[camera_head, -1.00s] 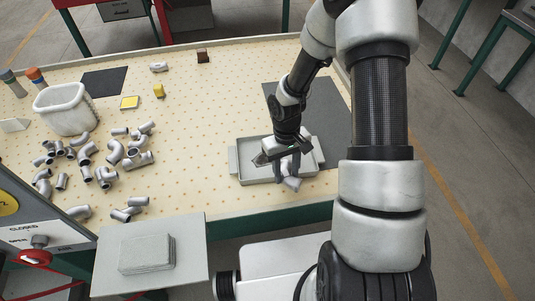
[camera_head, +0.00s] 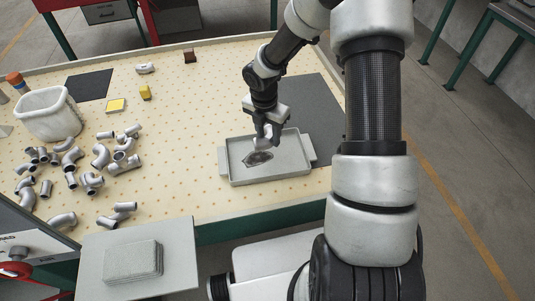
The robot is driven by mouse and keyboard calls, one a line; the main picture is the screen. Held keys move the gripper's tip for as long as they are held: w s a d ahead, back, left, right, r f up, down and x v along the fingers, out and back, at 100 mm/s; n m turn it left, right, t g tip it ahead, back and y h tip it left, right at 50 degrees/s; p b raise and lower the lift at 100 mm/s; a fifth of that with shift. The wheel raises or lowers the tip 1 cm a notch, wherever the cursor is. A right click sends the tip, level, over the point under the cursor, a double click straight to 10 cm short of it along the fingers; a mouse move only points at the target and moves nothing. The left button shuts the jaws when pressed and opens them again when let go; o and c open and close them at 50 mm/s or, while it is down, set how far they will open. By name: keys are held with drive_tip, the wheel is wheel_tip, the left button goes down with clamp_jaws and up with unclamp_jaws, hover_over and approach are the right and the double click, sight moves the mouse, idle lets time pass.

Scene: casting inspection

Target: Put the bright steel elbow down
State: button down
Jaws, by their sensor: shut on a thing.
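My gripper (camera_head: 265,130) hangs pointing down over the back part of a shallow grey tray (camera_head: 229,170) on the table. It is shut on a small bright steel elbow (camera_head: 267,141), mostly hidden between the fingers. I cannot tell whether the elbow touches the tray. A dark, irregular patch (camera_head: 258,158) shows on the tray floor just in front of the gripper; I cannot tell what it is.
Several loose grey elbows (camera_head: 100,155) lie in a spread at the left of the table. A white basket (camera_head: 48,114) stands behind them. A dark mat (camera_head: 312,100) lies behind the tray at right. A grey block (camera_head: 132,262) sits on a front-left plate.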

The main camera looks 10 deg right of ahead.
wheel_tip(320, 180, down, 7)
drive_tip(key=shift+f, duration=0.2)
drive_tip(key=shift+f+b, duration=0.15)
drive_tip(key=shift+b, duration=0.2)
drive_tip(key=c, duration=1.1)
unclamp_jaws()
